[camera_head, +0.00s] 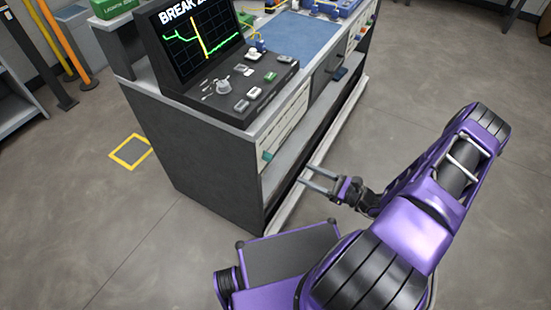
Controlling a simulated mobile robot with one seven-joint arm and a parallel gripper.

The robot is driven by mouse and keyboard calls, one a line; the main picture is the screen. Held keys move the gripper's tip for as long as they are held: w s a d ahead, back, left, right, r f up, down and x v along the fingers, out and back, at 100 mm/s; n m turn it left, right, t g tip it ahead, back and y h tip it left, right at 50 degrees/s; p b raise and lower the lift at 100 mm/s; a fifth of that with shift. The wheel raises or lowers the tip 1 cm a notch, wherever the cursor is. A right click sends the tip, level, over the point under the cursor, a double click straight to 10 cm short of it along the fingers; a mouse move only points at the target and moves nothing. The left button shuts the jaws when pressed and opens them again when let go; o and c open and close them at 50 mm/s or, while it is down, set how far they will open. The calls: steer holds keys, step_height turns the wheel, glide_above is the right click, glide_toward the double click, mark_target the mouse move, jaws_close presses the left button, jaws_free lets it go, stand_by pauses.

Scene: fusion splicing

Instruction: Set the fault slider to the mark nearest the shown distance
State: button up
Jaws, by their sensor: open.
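The monitor (196,38) on the bench shows a green trace with an orange vertical line. Its heading begins "BREAK 2"; the rest of the distance is cut off or unreadable. A pale slider panel (287,129) runs along the bench's front face. A teal knob (267,156), apparently the fault slider, sits at the panel's near left end. The marks on the panel are too small to read. My gripper (304,178) is open and empty, in front of the bench, to the right of and lower in the picture than the knob, apart from it.
The bench (201,151) has a black control console (238,88) with buttons and a dial, and a blue mat (294,35). A lower shelf edge (318,158) juts out near my gripper. Yellow floor marking (131,151) lies left. The floor on the right is clear.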

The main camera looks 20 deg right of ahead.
mark_target(271, 157)
steer(key=x, duration=1.2)
steer(key=shift+w+a, duration=0.1)
steer(key=shift+a, duration=0.05)
jaws_close()
stand_by(0.9)
